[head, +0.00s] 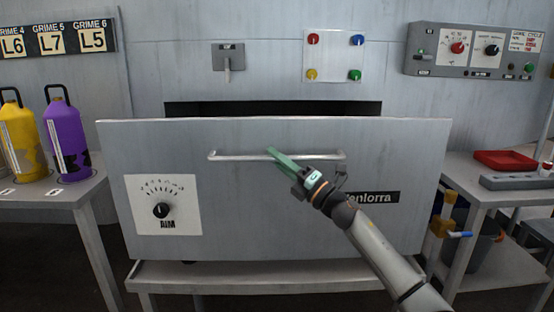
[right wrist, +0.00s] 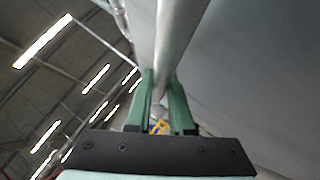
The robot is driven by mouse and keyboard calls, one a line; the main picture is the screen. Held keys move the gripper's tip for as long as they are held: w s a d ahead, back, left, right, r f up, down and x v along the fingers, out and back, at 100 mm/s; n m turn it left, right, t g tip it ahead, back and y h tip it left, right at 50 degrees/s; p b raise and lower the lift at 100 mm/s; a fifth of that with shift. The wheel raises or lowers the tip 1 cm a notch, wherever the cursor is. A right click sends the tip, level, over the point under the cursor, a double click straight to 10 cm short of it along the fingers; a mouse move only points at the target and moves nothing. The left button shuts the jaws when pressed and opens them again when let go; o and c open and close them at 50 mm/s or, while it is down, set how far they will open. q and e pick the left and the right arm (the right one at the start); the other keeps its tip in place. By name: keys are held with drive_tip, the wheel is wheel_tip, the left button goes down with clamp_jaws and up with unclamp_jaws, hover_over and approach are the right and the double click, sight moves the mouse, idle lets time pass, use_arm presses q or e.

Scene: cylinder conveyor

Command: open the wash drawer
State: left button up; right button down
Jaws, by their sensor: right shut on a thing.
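The wash drawer (head: 250,222) is a wide grey metal front in the middle of the head view. It stands out from the wall, with a dark slot behind its top edge. Its long bar handle (head: 240,156) runs across the upper part. My right gripper (head: 276,156) is shut on the handle near its middle. In the right wrist view, the bar (right wrist: 176,45) passes between the green fingers of my right gripper (right wrist: 162,98). The inside of the drawer is hidden behind its front. My left gripper is not in view.
A dial labelled AIM (head: 162,210) is on the drawer front. A left table (head: 60,202) holds yellow (head: 22,140) and purple (head: 64,142) bottles. A right table (head: 470,182) holds a red tray (head: 505,161). A control panel (head: 472,52) is on the wall.

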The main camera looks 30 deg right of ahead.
drive_tip(key=c, duration=0.8)
unclamp_jaws()
drive_tip(key=v, duration=1.2)
drive_tip(key=shift+s, duration=0.25)
drive_tip(key=shift+f, duration=0.15)
